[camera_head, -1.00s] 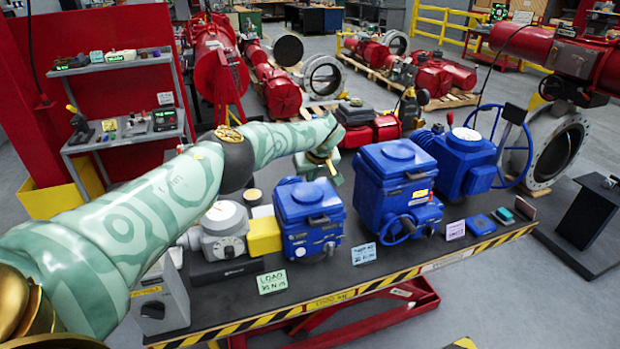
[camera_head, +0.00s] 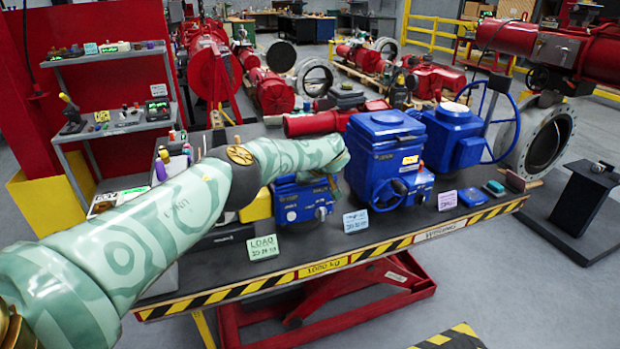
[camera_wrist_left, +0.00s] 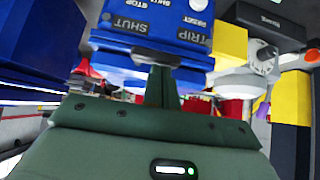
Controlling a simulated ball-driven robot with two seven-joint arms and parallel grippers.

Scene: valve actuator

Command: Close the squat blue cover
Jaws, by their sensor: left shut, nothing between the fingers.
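The squat blue unit (camera_head: 293,207) stands on the dark table, left of two larger blue units. My left arm crosses over it and hides its top, so I cannot tell how its cover sits. In the left wrist view, a blue unit with SHUT, STOP, RESET and TRIP labels (camera_wrist_left: 150,28) appears upside down, close ahead. My left gripper (camera_wrist_left: 162,72) is shut and empty, its dark fingers at the lower edge of that unit; contact cannot be told. My right gripper is in no view.
A taller blue unit (camera_head: 388,148) with a handwheel stands just right, and another blue unit (camera_head: 452,138) beyond it. A yellow block (camera_head: 258,205) is close on the left. Label cards, including a green one (camera_head: 263,247), stand along the striped front edge.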

